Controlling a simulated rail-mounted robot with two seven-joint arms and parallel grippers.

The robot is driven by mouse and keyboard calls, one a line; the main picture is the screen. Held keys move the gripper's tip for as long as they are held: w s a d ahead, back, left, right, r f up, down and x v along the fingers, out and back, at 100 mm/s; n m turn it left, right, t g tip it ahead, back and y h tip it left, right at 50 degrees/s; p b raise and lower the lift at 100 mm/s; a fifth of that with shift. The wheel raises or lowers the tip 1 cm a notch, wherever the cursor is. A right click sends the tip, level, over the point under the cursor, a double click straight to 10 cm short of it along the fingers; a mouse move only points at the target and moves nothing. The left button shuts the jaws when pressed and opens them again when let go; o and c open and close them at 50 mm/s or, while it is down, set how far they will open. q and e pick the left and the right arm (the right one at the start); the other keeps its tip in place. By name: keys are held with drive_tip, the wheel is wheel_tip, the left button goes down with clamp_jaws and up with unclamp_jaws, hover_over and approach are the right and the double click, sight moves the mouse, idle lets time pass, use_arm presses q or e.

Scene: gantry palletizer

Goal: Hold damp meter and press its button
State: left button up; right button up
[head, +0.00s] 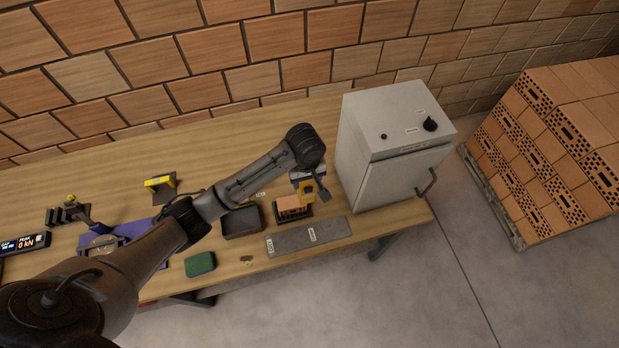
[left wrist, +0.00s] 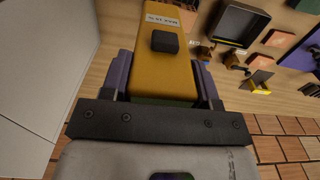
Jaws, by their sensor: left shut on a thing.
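The damp meter (head: 306,191) is a yellow block in the head view, held above the workbench (head: 130,130) left of the grey cabinet. In the left wrist view the meter (left wrist: 163,75) fills the space between my fingers, with a dark square button (left wrist: 165,42) and a small white label on its face. My left gripper (head: 312,187) is shut on it, one finger on each side; its fingers also show in the left wrist view (left wrist: 165,84). Nothing touches the button. My right gripper is in neither view.
The grey cabinet (head: 398,145) stands close to the right of the gripper. Below are a brick in a dark holder (head: 294,208), a black tray (head: 241,222) and a grey slab (head: 309,236). A green sponge (head: 200,264) lies at the front. A brick stack (head: 560,145) stands right.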

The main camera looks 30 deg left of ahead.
use_arm(q)
drive_tip(key=a+p, duration=0.2)
drive_tip(key=a, duration=0.4)
drive_tip(key=shift+a+p, duration=0.4)
idle(0.8)
drive_tip(key=shift+f, duration=0.2)
idle(0.4)
